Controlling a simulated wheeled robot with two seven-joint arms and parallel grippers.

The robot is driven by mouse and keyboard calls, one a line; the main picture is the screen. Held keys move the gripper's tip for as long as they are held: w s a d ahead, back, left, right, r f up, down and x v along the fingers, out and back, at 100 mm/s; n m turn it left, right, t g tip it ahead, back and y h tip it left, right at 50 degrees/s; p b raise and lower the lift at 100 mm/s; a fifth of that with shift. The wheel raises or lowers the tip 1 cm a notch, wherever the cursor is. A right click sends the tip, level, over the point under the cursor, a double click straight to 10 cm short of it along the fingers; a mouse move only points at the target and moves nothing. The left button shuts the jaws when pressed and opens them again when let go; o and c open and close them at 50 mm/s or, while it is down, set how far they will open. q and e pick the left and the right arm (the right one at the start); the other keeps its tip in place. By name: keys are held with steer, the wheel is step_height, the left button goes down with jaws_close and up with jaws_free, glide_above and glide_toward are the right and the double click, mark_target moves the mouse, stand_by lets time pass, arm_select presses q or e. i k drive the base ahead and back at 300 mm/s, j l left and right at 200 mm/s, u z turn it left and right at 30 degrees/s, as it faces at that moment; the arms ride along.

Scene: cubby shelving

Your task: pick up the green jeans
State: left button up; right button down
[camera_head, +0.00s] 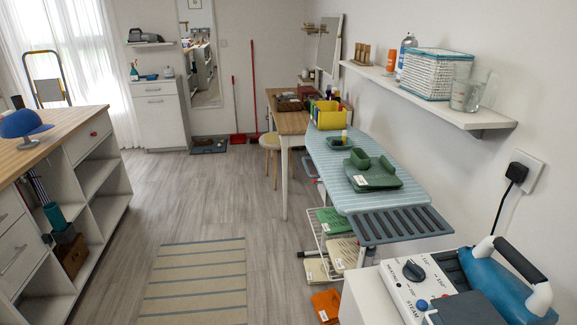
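A green folded garment (333,222) with a white tag lies on the upper level of the white wire rack (322,242) beneath the ironing board. A darker green flat piece (378,181) with a white tag and a raised, block-like part lies on the striped ironing board (340,150). I cannot tell from this view which of the two green things is the jeans. Neither of my grippers shows in the camera_head view.
Cream folded pieces (343,252) and an orange one (326,304) lie near the rack. A steam iron station (400,290) fills the lower right. A cubby counter (92,184) stands left. Grey floor (200,200) with a striped rug (196,290) is open between.

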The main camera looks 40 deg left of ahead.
mark_target(366, 174)
steer(key=u, duration=0.8)
steer(key=i+j, duration=0.2)
steer(key=j, duration=0.15)
steer(key=i+j+z, duration=0.1)
steer(key=i+j, duration=0.3)
steer(key=j, duration=0.3)
steer(key=i+j+z, duration=0.1)
steer(key=j, duration=0.25)
steer(key=i+j, duration=0.3)
steer(key=i+j+z, duration=0.1)
steer(key=j, duration=0.3)
steer(key=i, duration=0.05)
